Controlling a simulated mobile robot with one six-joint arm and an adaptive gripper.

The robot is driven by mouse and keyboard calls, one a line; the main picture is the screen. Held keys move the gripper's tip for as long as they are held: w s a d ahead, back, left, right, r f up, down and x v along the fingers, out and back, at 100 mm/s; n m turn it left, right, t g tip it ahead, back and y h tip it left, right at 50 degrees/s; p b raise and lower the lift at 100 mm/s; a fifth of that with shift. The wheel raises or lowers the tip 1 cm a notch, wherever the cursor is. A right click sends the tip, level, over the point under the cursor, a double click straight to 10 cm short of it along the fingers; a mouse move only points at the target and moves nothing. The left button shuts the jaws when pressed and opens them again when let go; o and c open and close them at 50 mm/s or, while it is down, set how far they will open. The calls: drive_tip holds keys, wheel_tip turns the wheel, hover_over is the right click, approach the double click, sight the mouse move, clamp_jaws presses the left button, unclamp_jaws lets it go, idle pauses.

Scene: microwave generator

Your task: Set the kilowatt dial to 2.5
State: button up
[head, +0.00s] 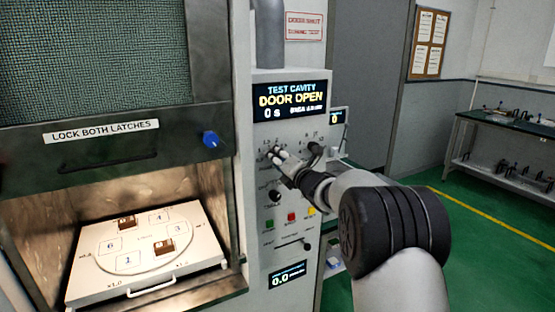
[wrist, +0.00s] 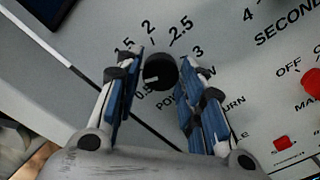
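The kilowatt dial (wrist: 160,72) is a round black knob on the pale panel in the wrist view. Marks 0.5, 2, 2.5 and 3 can be read around it; other marks are partly hidden by my left finger. A short white line on the knob's lower left points toward 0.5. My gripper (wrist: 163,62) is open, with one blue-padded finger on each side of the knob. Gaps seem to show between pads and knob; I cannot tell how deep the fingertips reach. In the head view my gripper (head: 279,158) is at the panel and hides the dial.
Another selector with a SECONDS scale and a red knob (wrist: 312,82) lie to the right in the wrist view. In the head view, a display (head: 290,100) reads DOOR OPEN. The lit cavity at left holds a white tray (head: 85,283) with two brown blocks.

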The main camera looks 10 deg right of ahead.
drive_tip(key=c, duration=0.6)
